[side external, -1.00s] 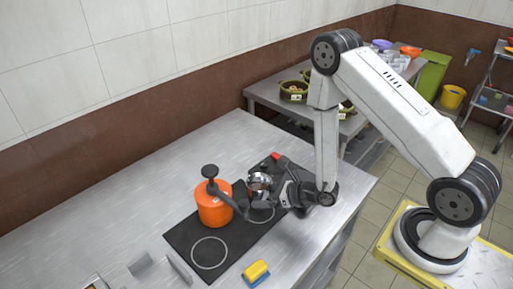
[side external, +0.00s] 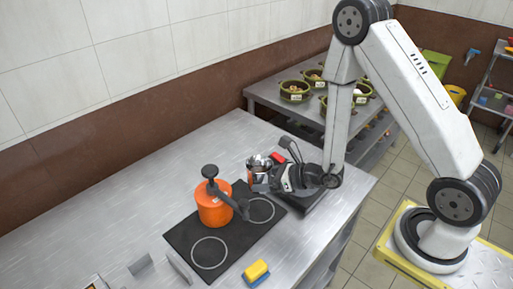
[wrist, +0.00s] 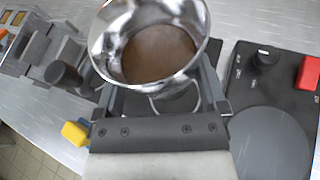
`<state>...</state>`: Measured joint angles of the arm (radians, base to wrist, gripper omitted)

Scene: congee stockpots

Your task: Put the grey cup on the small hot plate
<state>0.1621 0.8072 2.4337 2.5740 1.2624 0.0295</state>
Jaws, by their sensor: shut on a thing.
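The grey cup (side external: 257,178) is shiny metal with brown contents that show in the wrist view (wrist: 160,55). My gripper (side external: 270,178) is shut on it and holds it upright, raised above the far end of the black cooktop (side external: 187,236). The small hot plate (wrist: 270,145) is a dark unit with a round plate, a black knob and a red switch, right of my gripper in the wrist view. In the side view my gripper hides most of it; its red switch (side external: 278,157) and dark edge show. Its round plate looks bare.
An orange pot (side external: 213,210) with a black knob and long handle stands on the cooktop, close left of the cup. A yellow and blue sponge (side external: 256,271) lies near the counter's front edge. Green pots (side external: 294,91) stand on a shelf behind. The back left counter is clear.

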